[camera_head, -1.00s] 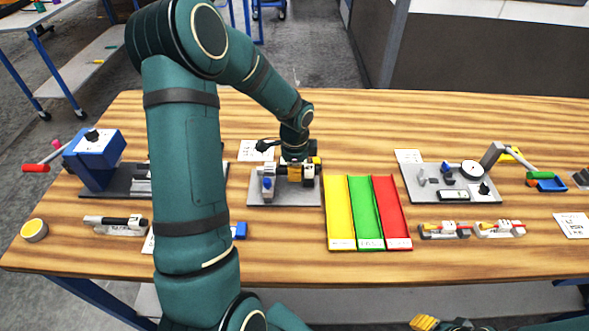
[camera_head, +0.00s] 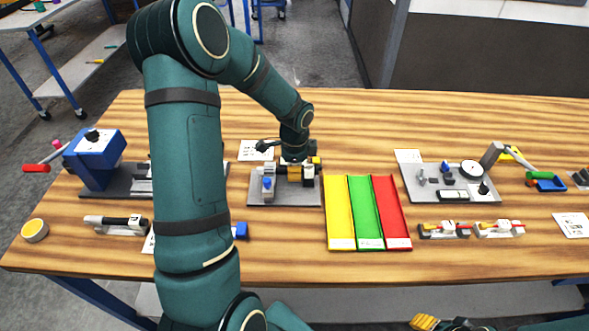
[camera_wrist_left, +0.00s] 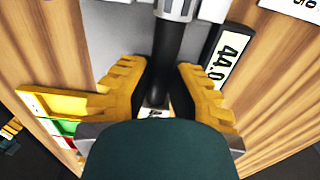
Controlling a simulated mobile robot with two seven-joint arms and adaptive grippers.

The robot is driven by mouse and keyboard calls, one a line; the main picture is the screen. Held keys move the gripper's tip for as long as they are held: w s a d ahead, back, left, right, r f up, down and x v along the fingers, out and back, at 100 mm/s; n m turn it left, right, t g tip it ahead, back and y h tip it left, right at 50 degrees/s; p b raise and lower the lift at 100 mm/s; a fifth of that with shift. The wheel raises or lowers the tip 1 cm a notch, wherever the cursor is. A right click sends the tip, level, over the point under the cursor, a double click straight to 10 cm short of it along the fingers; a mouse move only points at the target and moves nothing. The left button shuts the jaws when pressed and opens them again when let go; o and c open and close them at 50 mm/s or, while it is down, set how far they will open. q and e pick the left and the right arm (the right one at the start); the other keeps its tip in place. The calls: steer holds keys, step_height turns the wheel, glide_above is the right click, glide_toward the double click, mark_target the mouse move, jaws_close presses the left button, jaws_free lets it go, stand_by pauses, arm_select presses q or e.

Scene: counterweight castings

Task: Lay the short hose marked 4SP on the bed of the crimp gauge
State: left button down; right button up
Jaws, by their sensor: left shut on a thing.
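The hose (camera_wrist_left: 170,50) is black with a silver fitting at its far end and a white label, partly hidden, between my fingers. My left gripper (camera_head: 300,174) is shut on it; the yellow fingers (camera_wrist_left: 160,95) stand on both sides in the left wrist view. The crimp gauge (camera_head: 283,198) is a grey plate with a grey and blue block at its left, directly under and around my left gripper. Its display reading 44.0 (camera_wrist_left: 229,58) lies beside the hose. Whether the hose touches the bed cannot be told. My right gripper (camera_head: 426,322) shows only partly at the bottom edge.
Yellow (camera_head: 339,212), green (camera_head: 366,212) and red (camera_head: 391,212) chutes lie right of the gauge. A dial fixture (camera_head: 425,194) and holders with fittings (camera_head: 443,231) stand farther right. A blue press (camera_head: 95,160) stands left. My left arm hides part of the table.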

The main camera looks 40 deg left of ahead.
arm_select(q)
steer(key=shift+f+b, duration=0.45)
steer(key=shift+f, duration=0.2)
steer(key=c, duration=0.9)
jaws_free()
steer(key=shift+c, duration=0.2)
steer(key=shift+r+p, duration=2.7)
steer(key=shift+r, duration=0.75)
